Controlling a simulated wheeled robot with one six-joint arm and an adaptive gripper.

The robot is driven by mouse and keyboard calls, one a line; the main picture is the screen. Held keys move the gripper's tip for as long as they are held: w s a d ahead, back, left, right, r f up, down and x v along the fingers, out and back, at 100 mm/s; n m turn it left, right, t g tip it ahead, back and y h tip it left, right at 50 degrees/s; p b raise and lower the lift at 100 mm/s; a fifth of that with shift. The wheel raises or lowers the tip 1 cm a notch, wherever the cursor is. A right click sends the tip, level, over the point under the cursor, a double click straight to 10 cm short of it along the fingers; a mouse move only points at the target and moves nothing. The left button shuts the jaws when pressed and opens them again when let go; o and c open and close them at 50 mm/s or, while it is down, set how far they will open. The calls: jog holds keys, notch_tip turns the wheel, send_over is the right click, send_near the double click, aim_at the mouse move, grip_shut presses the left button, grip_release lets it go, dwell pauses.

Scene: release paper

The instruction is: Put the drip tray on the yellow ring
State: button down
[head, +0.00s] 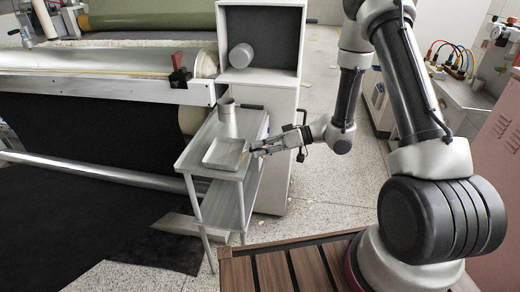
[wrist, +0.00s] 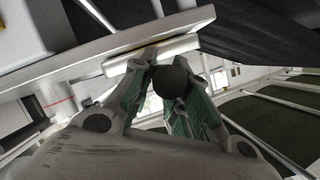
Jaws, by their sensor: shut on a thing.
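The drip tray (head: 224,155) is a shallow grey metal tray at the front of a small metal side table, in the head view. It looks level; I cannot tell whether it rests on the tabletop or is slightly above it. My gripper (head: 257,151) reaches in from the right and is shut on the tray's right edge. In the wrist view, my gripper's fingers (wrist: 163,75) close at a pale edge strip (wrist: 150,54), which looks like the tray's edge. I cannot make out the yellow ring in either view.
A large roller machine (head: 110,90) stands left.

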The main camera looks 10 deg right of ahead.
jog(key=c, duration=1.4)
grip_release()
jog(key=shift+f, duration=0.1)
jog(key=shift+o, duration=0.2)
jog(key=shift+d, duration=0.1)
